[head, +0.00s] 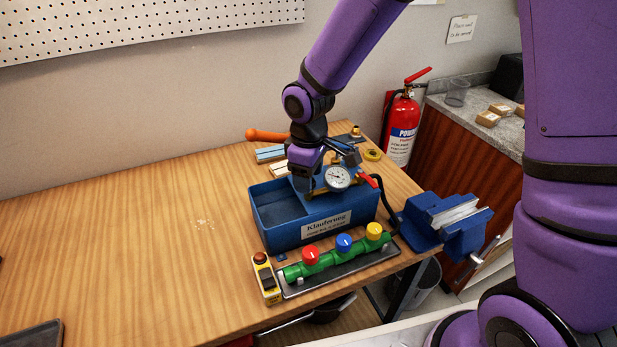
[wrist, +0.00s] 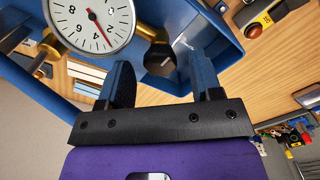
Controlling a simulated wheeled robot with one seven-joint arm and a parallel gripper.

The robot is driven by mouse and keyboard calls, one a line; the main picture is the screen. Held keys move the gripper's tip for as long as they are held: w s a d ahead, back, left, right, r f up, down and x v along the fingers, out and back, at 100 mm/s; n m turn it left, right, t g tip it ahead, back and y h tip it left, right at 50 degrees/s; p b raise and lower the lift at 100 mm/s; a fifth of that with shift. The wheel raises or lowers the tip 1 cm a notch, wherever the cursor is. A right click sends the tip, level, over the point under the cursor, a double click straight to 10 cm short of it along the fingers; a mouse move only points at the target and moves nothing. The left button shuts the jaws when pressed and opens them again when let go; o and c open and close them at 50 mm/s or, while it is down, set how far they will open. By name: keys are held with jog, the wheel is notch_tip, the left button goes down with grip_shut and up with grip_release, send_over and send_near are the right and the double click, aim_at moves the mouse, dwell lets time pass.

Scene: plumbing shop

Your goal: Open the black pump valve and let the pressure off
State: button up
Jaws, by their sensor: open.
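The blue test pump (head: 310,228) stands on the wooden bench, with a label on its front and a round white gauge (head: 338,177) above its tank. The gauge (wrist: 92,18) fills the wrist view's upper left; its red needle stands off the vertical, between printed numbers. The black valve knob (wrist: 160,58), on a brass stem, shows in the wrist view between my open fingers, with a gap on each side. My gripper (wrist: 158,70) is open and empty. In the head view my gripper (head: 308,174) is low over the pump beside the gauge; my wrist hides the knob there.
A green manifold (head: 325,262) with red, blue and yellow knobs lies in front of the pump. A yellow device (head: 266,282) with a red button is at its left. A blue vise (head: 447,222) sits at right. An orange handle (head: 268,135) sticks out behind. The bench's left is mostly clear.

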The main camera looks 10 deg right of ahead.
jog(key=shift+f, duration=0.55)
jog(key=c, duration=0.9)
